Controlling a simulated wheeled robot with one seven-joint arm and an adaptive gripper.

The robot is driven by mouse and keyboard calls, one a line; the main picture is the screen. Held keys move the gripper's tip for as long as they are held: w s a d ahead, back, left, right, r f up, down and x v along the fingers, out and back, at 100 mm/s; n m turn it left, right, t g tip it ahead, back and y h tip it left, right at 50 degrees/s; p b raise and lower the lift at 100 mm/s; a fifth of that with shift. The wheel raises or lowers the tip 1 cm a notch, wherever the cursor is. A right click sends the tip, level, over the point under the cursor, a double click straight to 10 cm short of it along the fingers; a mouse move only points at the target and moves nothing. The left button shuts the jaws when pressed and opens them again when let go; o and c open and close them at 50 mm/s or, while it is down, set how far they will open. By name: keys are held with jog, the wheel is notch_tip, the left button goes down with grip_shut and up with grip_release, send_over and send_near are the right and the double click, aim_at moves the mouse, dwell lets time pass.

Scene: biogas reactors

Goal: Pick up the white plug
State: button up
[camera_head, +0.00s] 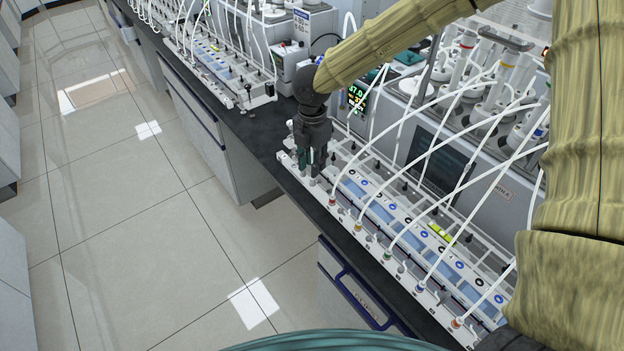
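My gripper (312,168), dark grey, points down over the near left end of a long white rack (285,160) on the dark bench. Its fingers are low, close to the rack's end, and too small to tell whether they are open or shut.
White tubes arch from the rack to bottles (455,65) behind it. A grey unit with a dark screen (438,160) stands behind the rack. A second rack (225,65) is farther left. The tiled floor (130,210) left of the bench is clear.

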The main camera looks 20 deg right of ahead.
aim_at(313, 182)
jog(key=shift+w+f, duration=0.35)
jog(key=shift+f, duration=0.2)
jog(key=shift+f+p, duration=0.3)
jog(key=shift+p, duration=0.25)
jog(key=shift+s+d+f+p, duration=0.1)
jog(key=shift+s+f+p, duration=0.4)
jog(key=shift+f, duration=0.6)
jog(key=shift+w+f, duration=0.3)
jog(key=shift+f, duration=0.4)
jog(key=shift+s+r, duration=0.2)
jog(key=shift+s, duration=0.05)
jog(key=shift+c, duration=0.6)
jog(key=shift+w, duration=0.1)
grip_shut()
